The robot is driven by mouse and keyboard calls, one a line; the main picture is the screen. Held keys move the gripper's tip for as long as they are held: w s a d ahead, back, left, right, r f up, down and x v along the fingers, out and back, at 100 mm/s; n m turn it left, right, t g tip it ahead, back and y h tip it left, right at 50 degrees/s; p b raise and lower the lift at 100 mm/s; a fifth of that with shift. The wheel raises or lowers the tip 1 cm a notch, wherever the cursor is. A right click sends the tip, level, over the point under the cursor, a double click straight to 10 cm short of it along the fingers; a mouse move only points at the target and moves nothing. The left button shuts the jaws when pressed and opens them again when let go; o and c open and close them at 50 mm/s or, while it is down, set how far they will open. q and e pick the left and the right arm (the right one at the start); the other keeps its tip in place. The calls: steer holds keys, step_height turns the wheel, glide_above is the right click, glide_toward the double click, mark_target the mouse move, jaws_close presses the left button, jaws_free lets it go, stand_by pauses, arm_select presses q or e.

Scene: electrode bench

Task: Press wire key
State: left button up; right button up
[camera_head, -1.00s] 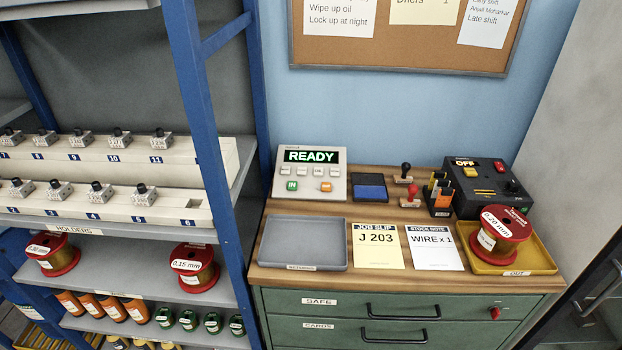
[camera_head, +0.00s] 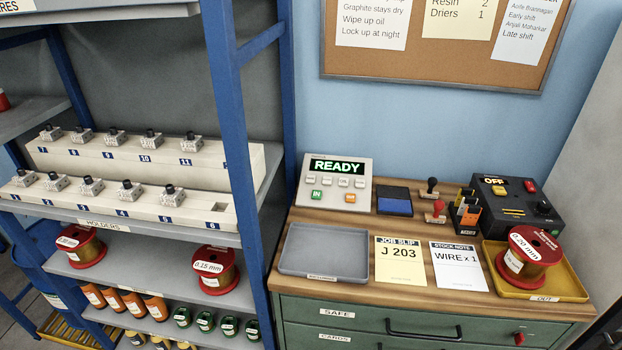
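A light grey key panel (camera_head: 325,201) stands at the back left of the wooden bench top, its green display (camera_head: 337,167) reading READY. Below the display is a row of small pale keys (camera_head: 343,182), whose labels are too small to read surely. Under them are a green IN key (camera_head: 317,195) and an orange key (camera_head: 350,198). A stock note (camera_head: 458,267) on the bench reads WIRE x 1. A red wire spool (camera_head: 531,255) marked 0.20 mm stands in the yellow OUT tray (camera_head: 571,285). Neither gripper is in view.
An empty grey tray (camera_head: 324,252) lies before the panel. A job slip (camera_head: 402,261) reads J 203. A stamp pad (camera_head: 395,201), stamps (camera_head: 431,187) and a black box (camera_head: 511,196) showing OFF stand to the right. A blue-framed shelf (camera_head: 243,140) rises at the left.

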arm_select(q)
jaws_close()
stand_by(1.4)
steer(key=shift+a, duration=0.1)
